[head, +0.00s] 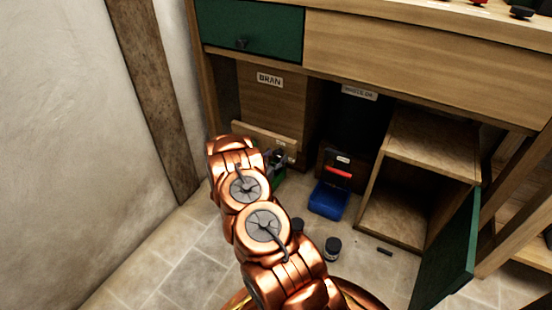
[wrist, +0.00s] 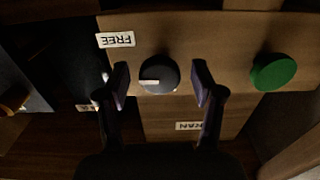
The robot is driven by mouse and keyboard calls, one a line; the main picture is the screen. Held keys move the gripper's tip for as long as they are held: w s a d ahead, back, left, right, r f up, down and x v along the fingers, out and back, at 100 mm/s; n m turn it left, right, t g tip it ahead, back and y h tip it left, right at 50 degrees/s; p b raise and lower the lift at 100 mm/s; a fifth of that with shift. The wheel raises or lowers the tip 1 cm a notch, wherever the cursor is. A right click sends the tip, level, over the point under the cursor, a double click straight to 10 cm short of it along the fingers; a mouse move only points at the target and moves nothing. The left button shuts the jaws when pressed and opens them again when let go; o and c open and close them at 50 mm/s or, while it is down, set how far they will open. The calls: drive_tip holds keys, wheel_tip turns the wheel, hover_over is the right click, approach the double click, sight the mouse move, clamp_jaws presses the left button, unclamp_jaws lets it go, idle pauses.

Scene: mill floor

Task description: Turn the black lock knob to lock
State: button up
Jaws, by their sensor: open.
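The black lock knob (wrist: 159,73) is on a wooden panel in the wrist view, with a pale pointer mark on its face toward the left. A FREE label (wrist: 115,40), upside down, sits above and left of it. A second label (wrist: 189,126), partly readable as BRAN, lies below. My gripper (wrist: 161,84) is open, with one finger on each side of the knob and visible gaps between. In the head view my gripper (head: 277,158) is low in front of the BRAN bin (head: 270,105), and my arm hides much of that area; I cannot make out the knob there.
A green round knob (wrist: 274,71) is on the same panel at right. In the head view, a blue bin (head: 328,200), a dark jar (head: 333,249) and an open green door (head: 449,255) stand to the right. The bench top (head: 430,20) overhangs.

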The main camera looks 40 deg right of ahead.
drive_tip(key=shift+c, duration=0.2)
drive_tip(key=c, duration=1.1)
